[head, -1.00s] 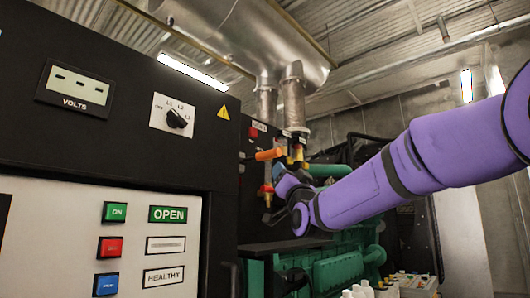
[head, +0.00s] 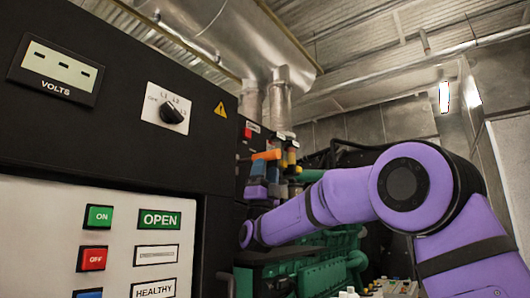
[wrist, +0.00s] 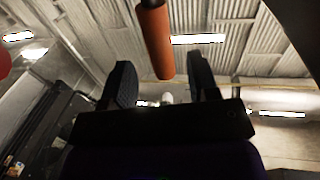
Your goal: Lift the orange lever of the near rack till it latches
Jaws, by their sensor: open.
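The orange lever (head: 266,155) sticks out level beside the black control cabinet in the head view. In the wrist view the lever (wrist: 154,42) is an orange rod reaching down from the top edge, with its rounded end in line with the gap between my fingers. My gripper (wrist: 163,78) is open, with one dark finger to each side of that line. In the head view my gripper (head: 258,176) is just below the lever, at the end of my purple arm. Whether it touches the lever cannot be told. The lever's mount is partly hidden.
The black cabinet (head: 120,125) with a white button panel (head: 60,225) fills the left. Other valves and fittings (head: 291,157) stand just behind the lever. Green engine parts (head: 315,276) lie below my arm. A red round thing (wrist: 3,60) shows at the wrist view's left edge.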

